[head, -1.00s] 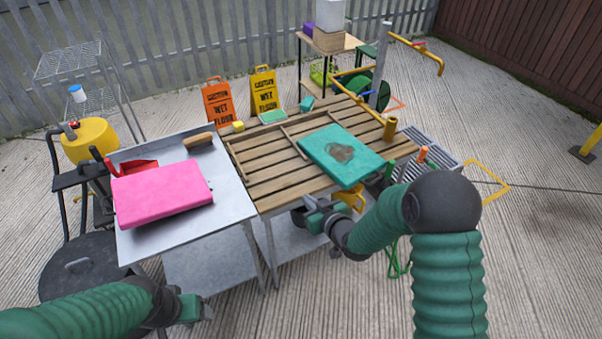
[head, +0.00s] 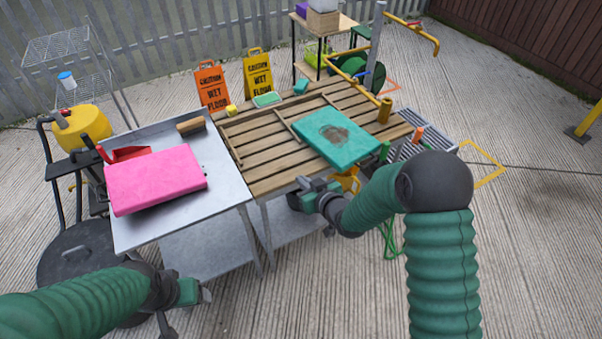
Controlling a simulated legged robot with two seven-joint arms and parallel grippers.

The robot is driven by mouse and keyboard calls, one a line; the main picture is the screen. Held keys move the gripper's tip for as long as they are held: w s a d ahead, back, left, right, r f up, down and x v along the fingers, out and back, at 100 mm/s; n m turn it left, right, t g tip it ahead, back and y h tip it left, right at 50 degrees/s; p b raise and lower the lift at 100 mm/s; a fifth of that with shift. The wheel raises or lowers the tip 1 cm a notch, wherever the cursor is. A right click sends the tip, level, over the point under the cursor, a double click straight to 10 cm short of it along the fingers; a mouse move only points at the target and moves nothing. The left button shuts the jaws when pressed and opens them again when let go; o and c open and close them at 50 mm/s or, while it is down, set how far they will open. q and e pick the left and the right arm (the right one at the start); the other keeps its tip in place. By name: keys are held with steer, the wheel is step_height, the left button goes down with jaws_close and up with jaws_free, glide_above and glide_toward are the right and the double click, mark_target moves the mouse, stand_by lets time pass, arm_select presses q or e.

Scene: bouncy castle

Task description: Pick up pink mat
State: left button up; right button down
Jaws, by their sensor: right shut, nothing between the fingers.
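The pink mat (head: 156,178) lies on the left part of the grey metal table (head: 225,185), a thick flat block with its front edge near the table's front edge. My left gripper (head: 198,293) is low in front of the table, below and apart from the mat; I cannot tell whether its fingers are open. My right gripper (head: 298,193) is shut and empty at the front edge of the slatted wooden table, to the right of the pink mat and apart from it.
A teal mat with a brown stain (head: 318,138) lies on the slatted table (head: 262,160). A brush (head: 190,126) and a red dustpan (head: 131,153) lie behind the pink mat. A dark round lid (head: 75,258) is at left. Two wet-floor signs (head: 211,86) stand behind.

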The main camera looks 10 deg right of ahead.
steer(key=shift+d, duration=0.1)
steer(key=shift+s+r+p, duration=0.1)
steer(key=shift+r+p, duration=0.4)
steer(key=shift+r, duration=0.3)
steer(key=p+v, duration=0.9)
steer(key=v, duration=0.7)
steer(key=shift+s+r, duration=0.15)
steer(key=shift+s, duration=0.15)
